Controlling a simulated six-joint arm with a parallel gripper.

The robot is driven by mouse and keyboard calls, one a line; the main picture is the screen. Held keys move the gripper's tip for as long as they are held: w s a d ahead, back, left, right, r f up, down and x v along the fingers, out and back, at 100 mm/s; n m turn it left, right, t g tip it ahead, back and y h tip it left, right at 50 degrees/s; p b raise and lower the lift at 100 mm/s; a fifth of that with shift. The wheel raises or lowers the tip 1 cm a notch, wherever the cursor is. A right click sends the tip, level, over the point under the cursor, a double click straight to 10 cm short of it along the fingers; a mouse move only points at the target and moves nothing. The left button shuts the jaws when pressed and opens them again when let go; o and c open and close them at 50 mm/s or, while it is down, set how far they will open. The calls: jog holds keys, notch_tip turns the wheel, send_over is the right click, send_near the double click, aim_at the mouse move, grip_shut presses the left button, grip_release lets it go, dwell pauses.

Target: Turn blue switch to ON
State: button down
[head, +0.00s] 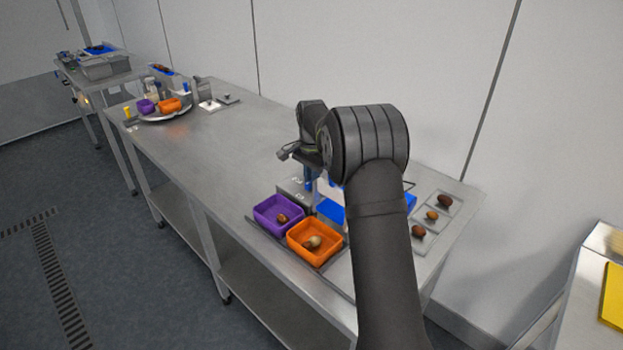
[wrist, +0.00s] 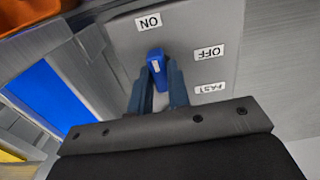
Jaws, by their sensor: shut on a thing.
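The blue switch (wrist: 156,66) is a small lever with a white mark, on a grey panel (wrist: 120,38). The lever's upper end lies below the ON label (wrist: 149,22) and left of the OFF label (wrist: 209,52). Its exact setting is hard to tell. My gripper (wrist: 158,88) is shut on the switch, with one blue finger on each side. In the head view my gripper (head: 309,182) is at the panel (head: 292,188), and the switch is hidden.
A tray (head: 443,203) with several dates lies at the right. A wall stands behind.

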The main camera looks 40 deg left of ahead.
jog(key=c, duration=1.4)
grip_release()
jog(key=shift+o, duration=0.2)
notch_tip(320, 180, up, 17)
jog(key=shift+r, duration=0.2)
notch_tip(320, 180, down, 17)
jog(key=shift+f, duration=0.2)
